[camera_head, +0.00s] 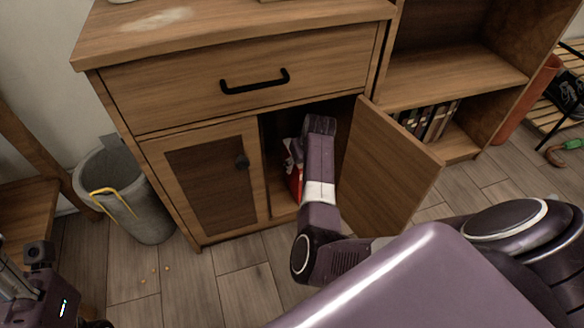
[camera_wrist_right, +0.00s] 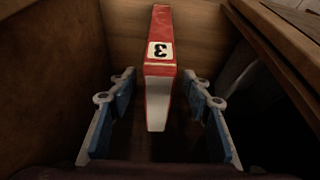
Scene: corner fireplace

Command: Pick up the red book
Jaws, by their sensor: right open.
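The red book (camera_head: 294,180) stands inside the open lower compartment of the wooden cabinet (camera_head: 240,88). In the right wrist view the red book (camera_wrist_right: 160,62) is upright, with a white label marked 3 and pale page edges. My right gripper (camera_wrist_right: 160,88) is open, with one blue-lined finger on each side of the book and visible gaps between. In the head view my right arm reaches into the compartment and hides part of the book; the fingertips are hidden there. Part of my left arm shows at the lower left; its jaws cannot be made out.
The cabinet's right door (camera_head: 385,165) stands open beside my right arm; the left door (camera_head: 207,180) is shut. A shelf unit with several dark books (camera_head: 428,120) is at the right. A grey bin (camera_head: 125,195) stands left. Floor in front is mostly clear.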

